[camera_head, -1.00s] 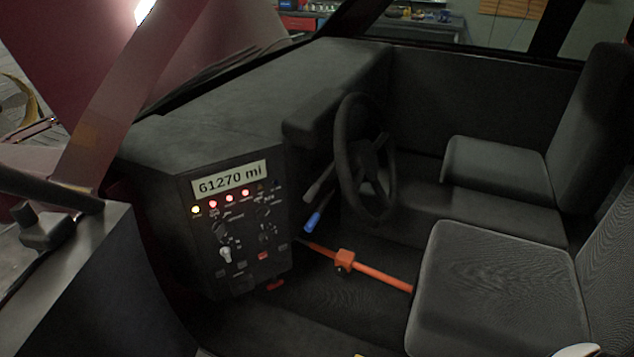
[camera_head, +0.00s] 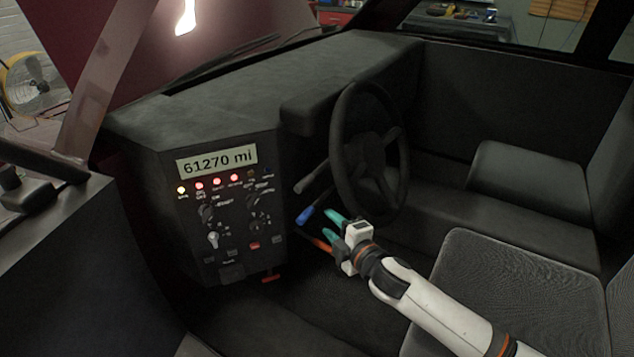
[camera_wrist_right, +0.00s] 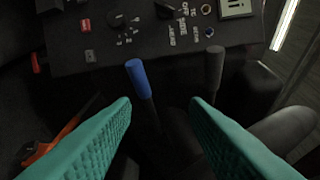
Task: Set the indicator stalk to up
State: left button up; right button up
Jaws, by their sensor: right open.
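Two stalks come off the column by the steering wheel (camera_head: 370,150): one with a blue tip (camera_head: 305,215), and above it a dark grey one (camera_head: 316,180). No label tells which one is the indicator stalk. My right gripper (camera_head: 329,223) is open and empty, just right of the blue tip. In the right wrist view, the blue tip (camera_wrist_right: 138,78) lies ahead of the gap between my teal fingers (camera_wrist_right: 160,104), nearer the left finger. The grey stalk (camera_wrist_right: 214,66) is ahead of the right finger, which partly covers its shaft. My left gripper is not seen.
The dash panel (camera_head: 228,215) with knobs, switches, lit lamps and a mileage display stands left of the stalks. An orange bar (camera_head: 318,243) runs below, partly behind my gripper. A grey seat (camera_head: 500,280) is at the right.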

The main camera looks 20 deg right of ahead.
aim_at(318, 171)
notch_tip(318, 171, up, 6)
jog(key=n+t+y, duration=0.1)
jog(key=n+y, duration=0.1)
jog(key=n, duration=0.1)
jog(key=x, duration=1.2)
jog(key=shift+a, duration=0.3)
jog(key=shift+c, duration=0.5)
grip_shut()
